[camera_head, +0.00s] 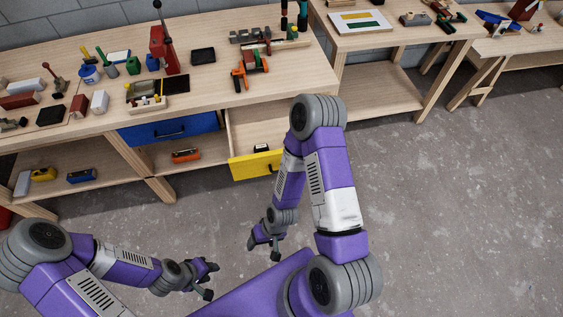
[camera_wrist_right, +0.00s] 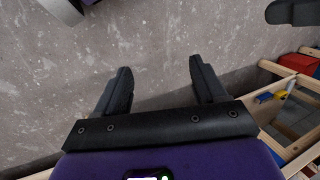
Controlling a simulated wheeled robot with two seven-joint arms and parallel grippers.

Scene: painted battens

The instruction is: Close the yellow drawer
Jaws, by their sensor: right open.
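The yellow drawer (camera_head: 249,168) stands pulled out from under the long workbench. Its yellow front has a dark handle, and my right arm partly hides its right side. A small dark and white item (camera_head: 261,148) lies inside. My right gripper (camera_head: 264,252) is open and empty, in front of the drawer front and apart from it. Its two spread fingers also show in the right wrist view (camera_wrist_right: 161,82) over bare floor. My left gripper (camera_head: 212,281) is open and empty, lower and to the left, apart from the drawer.
A blue drawer (camera_head: 170,131) left of the yellow one looks shut. The workbench top (camera_head: 215,85) carries many tools and blocks. A lower shelf (camera_head: 110,180) holds a few items. Another table (camera_head: 400,38) stands to the right. The concrete floor (camera_head: 440,200) is clear.

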